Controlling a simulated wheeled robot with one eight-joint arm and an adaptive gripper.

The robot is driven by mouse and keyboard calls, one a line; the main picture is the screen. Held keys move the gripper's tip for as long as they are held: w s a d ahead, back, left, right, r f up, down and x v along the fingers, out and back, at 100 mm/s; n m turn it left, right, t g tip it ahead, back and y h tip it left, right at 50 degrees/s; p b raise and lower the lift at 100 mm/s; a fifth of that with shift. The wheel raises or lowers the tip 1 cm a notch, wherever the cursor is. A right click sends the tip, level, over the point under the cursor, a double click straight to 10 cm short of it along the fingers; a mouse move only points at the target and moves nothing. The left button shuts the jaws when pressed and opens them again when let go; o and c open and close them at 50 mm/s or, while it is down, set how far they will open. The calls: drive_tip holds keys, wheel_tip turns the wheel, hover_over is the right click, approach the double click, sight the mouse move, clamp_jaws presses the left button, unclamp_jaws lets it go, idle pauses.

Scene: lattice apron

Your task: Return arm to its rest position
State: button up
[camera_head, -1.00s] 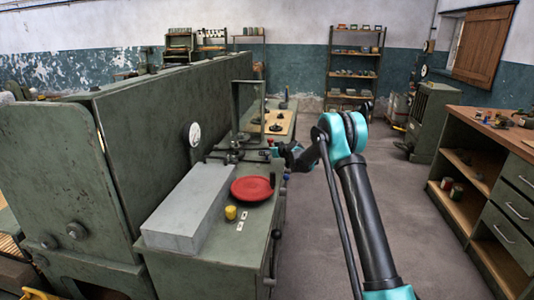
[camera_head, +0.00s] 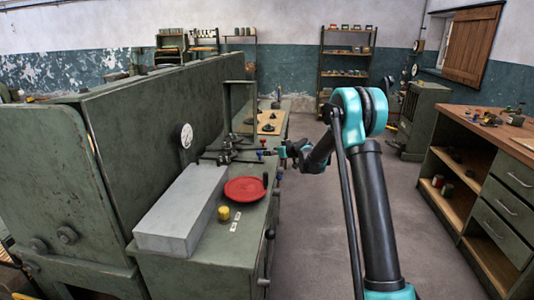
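My arm (camera_head: 372,200) rises from the bottom right, bends at a teal elbow and reaches forward and left. My gripper (camera_head: 281,152) is small and dark at the end of the arm, beside the right edge of the green bench (camera_head: 215,255), near the red plate. Its fingers are too small to tell whether they are open or shut, and I cannot make out anything held.
On the bench are a grey block (camera_head: 182,210), a red plate (camera_head: 245,189), a yellow piece (camera_head: 223,213) and a wooden board (camera_head: 265,124). A cabinet (camera_head: 465,190) stands on the right. The floor (camera_head: 325,240) between is clear.

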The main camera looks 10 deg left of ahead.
drive_tip(key=shift+s+d+r, duration=0.15)
drive_tip(key=shift+s+d, duration=0.1)
drive_tip(key=shift+s, duration=0.05)
drive_tip(key=s+d+r+m+g+h, duration=0.1)
drive_tip(key=s+d, duration=0.4)
drive_tip(key=s, duration=0.3)
drive_tip(key=s+d+m+g+h, duration=0.1)
drive_tip(key=s+d, duration=0.3)
drive_tip(key=s, duration=0.3)
drive_tip(key=s+d+r+m+h, duration=0.1)
drive_tip(key=s+d+h, duration=0.1)
drive_tip(key=s+d, duration=0.45)
drive_tip(key=s+d+f+m+g+h, duration=0.1)
drive_tip(key=s+d+f+m, duration=0.1)
drive_tip(key=s, duration=0.9)
drive_tip(key=s+d+f+m+g+h, duration=0.1)
drive_tip(key=s+d+f+h, duration=0.1)
drive_tip(key=s+d+f, duration=0.2)
drive_tip(key=s+d+f+m+g+h, duration=0.1)
drive_tip(key=s+d, duration=0.6)
drive_tip(key=s, duration=1.1)
wheel_tip(320, 180, down, 3)
drive_tip(key=shift+s+d+r+m+g+h, duration=0.1)
drive_tip(key=shift+s+d+m+g+h, duration=0.15)
drive_tip(key=shift+m+h, duration=0.45)
drive_tip(key=shift+a, duration=0.2)
